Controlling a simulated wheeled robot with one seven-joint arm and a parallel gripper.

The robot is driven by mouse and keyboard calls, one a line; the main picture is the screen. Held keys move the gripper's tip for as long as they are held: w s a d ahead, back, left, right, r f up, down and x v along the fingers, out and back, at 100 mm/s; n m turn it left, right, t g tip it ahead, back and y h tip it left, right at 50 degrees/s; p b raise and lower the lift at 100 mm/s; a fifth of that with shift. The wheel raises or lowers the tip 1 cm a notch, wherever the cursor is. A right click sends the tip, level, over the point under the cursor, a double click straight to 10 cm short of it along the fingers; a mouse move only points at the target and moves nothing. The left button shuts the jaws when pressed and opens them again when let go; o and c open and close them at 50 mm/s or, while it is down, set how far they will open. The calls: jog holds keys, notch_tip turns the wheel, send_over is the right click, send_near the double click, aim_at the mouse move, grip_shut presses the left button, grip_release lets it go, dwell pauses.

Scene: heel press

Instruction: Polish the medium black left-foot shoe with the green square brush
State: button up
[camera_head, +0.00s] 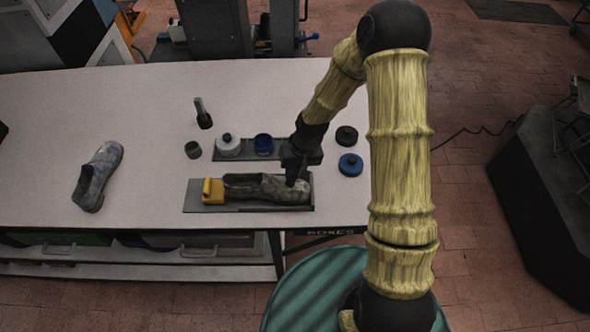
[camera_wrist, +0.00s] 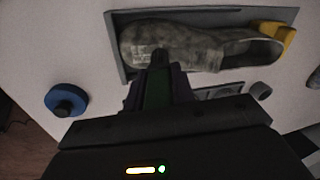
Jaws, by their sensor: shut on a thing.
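A dark grey-black shoe (camera_head: 262,187) lies on a grey tray (camera_head: 195,207), its heel at a yellow block (camera_head: 209,190) and its toe to the right. The shoe also shows in the wrist view (camera_wrist: 180,48), with a mottled, pale-streaked surface. My gripper (camera_head: 297,173) is over the toe end of the shoe. In the wrist view my gripper (camera_wrist: 157,92) is shut on a green brush (camera_wrist: 156,95), of which a green part shows between the fingers. Its dark tip reaches the shoe's toe; I cannot tell whether it touches. The brush's full shape is hidden.
A blue-grey patterned shoe (camera_head: 97,176) lies at the left. Behind the tray are a white jar (camera_head: 228,146), a blue jar (camera_head: 263,145), a grey cup (camera_head: 193,150) and a dark upright item (camera_head: 203,114). Black (camera_head: 346,136) and blue (camera_head: 350,164) round items stand right of my gripper.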

jog(key=shift+w, duration=0.8)
jog(key=shift+s, duration=0.15)
jog(key=shift+s+f+b, duration=0.1)
jog(key=shift+s+b, duration=0.2)
jog(key=shift+s, duration=1.25)
jog(key=shift+w+p, duration=0.3)
jog(key=shift+w, duration=1.45)
jog(key=shift+s, duration=0.15)
